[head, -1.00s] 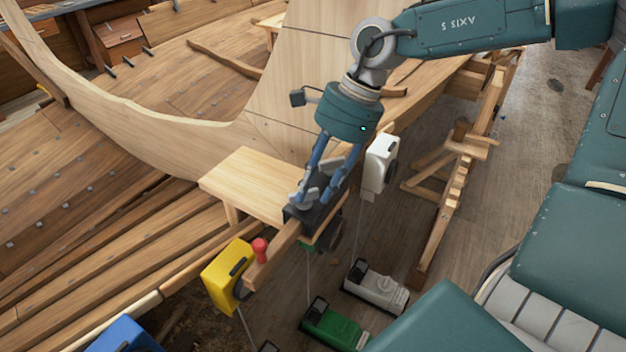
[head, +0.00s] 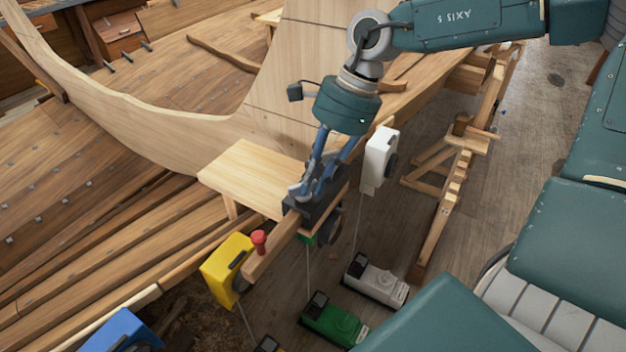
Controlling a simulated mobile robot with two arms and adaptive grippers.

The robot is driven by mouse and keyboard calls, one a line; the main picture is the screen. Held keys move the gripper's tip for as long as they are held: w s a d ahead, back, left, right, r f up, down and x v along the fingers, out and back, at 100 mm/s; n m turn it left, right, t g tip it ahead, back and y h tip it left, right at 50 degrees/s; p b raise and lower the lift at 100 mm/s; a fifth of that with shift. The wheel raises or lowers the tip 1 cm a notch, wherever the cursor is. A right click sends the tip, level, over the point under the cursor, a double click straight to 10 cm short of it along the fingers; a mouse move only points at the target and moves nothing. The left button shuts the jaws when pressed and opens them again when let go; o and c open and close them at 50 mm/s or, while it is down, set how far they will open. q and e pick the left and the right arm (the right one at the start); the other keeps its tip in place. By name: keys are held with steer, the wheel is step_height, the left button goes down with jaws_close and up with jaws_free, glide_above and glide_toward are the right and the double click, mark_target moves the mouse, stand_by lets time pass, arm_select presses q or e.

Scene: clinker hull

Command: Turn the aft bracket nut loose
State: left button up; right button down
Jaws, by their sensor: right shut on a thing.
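My right gripper (head: 312,190) reaches down from the top right, with its blue fingers shut at the dark bracket (head: 322,212). The bracket sits on the wooden beam (head: 274,246), beside the pale wooden board. The nut is hidden between and behind the fingertips, so its shape and how far it is turned do not show. I cannot tell from this view alone whether this bracket is the aft one. My left gripper is not in view.
A pale board (head: 250,178) lies left of the bracket. A red-topped peg (head: 259,240) stands on the beam. A yellow box (head: 226,270) and a white box (head: 379,158) hang close by. Green (head: 335,322) and white (head: 375,284) units stand on the floor.

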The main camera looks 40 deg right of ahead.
steer(key=shift+w+f+n+g+b, duration=0.25)
steer(key=shift+w+n+g+b, duration=0.05)
steer(key=shift+n+b, duration=0.9)
steer(key=shift+w+d+r+n+g+b, duration=0.15)
steer(key=shift+n+g+b, duration=0.25)
steer(key=shift+n+b, duration=0.35)
steer(key=shift+w+n+g+b, duration=0.15)
steer(key=shift+n+g+b, duration=0.4)
steer(key=shift+n, duration=0.6)
steer(key=shift+w+r+n+g+b, duration=0.1)
steer(key=shift+w+n+g+b, duration=0.1)
steer(key=shift+n, duration=0.45)
steer(key=shift+w+r+n+g+b, duration=0.1)
steer(key=shift+n+g+b, duration=0.05)
steer(key=shift+n, duration=0.5)
steer(key=c, duration=1.7)
jaws_free()
steer(key=shift+s, duration=0.1)
steer(key=shift+o, duration=0.2)
